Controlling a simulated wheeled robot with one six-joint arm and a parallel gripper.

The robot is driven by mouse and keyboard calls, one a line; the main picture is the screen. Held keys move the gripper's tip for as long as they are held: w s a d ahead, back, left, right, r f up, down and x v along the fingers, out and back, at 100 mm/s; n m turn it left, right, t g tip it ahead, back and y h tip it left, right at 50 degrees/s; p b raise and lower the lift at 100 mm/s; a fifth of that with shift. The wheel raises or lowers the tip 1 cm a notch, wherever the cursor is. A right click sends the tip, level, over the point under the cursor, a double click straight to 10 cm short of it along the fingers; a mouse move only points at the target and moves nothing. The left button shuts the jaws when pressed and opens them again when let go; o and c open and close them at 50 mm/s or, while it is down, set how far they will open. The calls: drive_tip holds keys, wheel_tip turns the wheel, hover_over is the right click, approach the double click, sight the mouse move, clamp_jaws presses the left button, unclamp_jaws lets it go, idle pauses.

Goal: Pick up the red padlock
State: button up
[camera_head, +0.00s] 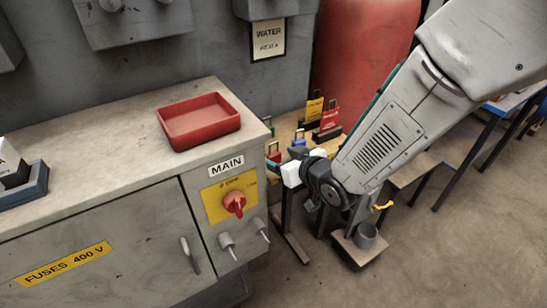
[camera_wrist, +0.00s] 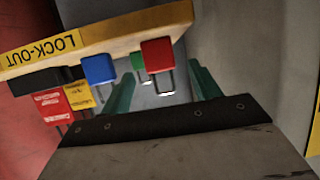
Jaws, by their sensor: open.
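The red padlock (camera_wrist: 158,53) is at the front edge of the yellow LOCK-OUT board in the wrist view, its metal shackle pointing down in that picture. It also shows small behind the cabinet in the head view (camera_head: 273,152). My gripper (camera_wrist: 160,68) is open, with its two teal fingers apart. In the wrist view the padlock appears between the fingertips, with a gap on each side. Nothing is held. I cannot tell how far beyond the tips the padlock is. In the head view my gripper is partly hidden by my wrist.
A blue padlock (camera_wrist: 98,69) is left of the red one, and a green padlock (camera_wrist: 137,61) is partly hidden behind it. Red (camera_wrist: 52,104) and yellow (camera_wrist: 84,97) tags are further left. The grey cabinet (camera_head: 95,225) bears an empty-looking red tray (camera_head: 199,121).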

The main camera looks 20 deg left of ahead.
sight(276, 155)
drive_tip(key=x, duration=0.4)
drive_tip(key=c, duration=1.1)
drive_tip(key=shift+r, duration=0.1)
